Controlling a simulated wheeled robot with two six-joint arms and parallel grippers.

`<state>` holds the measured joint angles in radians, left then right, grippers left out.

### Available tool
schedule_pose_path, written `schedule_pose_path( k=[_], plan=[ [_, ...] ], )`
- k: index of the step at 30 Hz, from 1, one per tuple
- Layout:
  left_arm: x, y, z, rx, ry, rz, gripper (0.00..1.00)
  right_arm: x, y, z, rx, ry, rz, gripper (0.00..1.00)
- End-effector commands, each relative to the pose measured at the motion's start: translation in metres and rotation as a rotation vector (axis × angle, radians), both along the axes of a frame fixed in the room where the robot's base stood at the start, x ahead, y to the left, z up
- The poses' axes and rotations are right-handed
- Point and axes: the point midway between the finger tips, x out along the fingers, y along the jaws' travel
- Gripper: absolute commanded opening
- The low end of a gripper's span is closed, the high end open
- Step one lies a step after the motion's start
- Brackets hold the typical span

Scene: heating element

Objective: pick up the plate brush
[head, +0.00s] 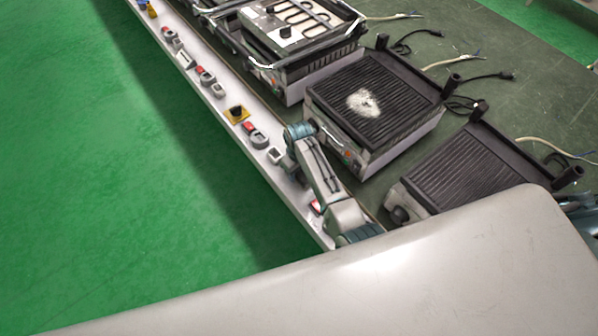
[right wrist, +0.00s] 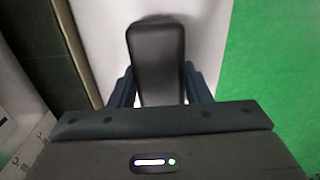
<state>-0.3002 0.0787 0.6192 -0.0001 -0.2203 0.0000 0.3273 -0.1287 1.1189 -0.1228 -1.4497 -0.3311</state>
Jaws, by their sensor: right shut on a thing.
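My right gripper (right wrist: 158,76) is shut on a dark, rounded, block-like piece, which I take to be the plate brush (right wrist: 157,50). The piece stands out between the two blue-grey fingers, above or on a white surface; I cannot tell if it touches it. Its far parts are hidden. In the head view one of my arms reaches over the table's front edge, and I cannot make out its jaws or the brush there. My left gripper is not in view.
A dark grill plate (head: 375,95) with a white patch sits mid-table, with another grill plate (head: 465,170) nearer and a unit with a heating coil (head: 295,25) farther. A white ledge (head: 215,98) carries several switches. Loose cables lie behind. Green floor (head: 110,170) is clear.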

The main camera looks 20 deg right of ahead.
Motion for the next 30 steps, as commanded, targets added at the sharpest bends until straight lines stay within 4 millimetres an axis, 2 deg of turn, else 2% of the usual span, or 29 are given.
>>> schedule_pose_path(
  k=[4, 8, 15, 18, 22, 30],
  plan=[
    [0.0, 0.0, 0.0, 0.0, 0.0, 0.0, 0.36, 0.001, 0.0, 0.009, 0.0, -0.003, 0.0, 0.18],
    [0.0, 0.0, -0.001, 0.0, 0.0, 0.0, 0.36, 0.001, 0.001, 0.027, 0.001, -0.004, -0.001, 0.18],
    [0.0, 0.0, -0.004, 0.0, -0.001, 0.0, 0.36, 0.001, 0.001, 0.075, 0.002, -0.005, 0.0, 0.18],
    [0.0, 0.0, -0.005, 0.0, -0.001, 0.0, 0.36, 0.001, 0.0, 0.089, 0.001, -0.003, 0.0, 0.18],
    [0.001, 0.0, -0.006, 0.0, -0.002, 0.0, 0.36, 0.001, 0.0, 0.098, 0.0, -0.001, 0.0, 0.18],
    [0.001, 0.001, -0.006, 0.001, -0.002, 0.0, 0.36, 0.001, 0.0, 0.1, 0.0, 0.0, 0.0, 0.18]
  ],
)
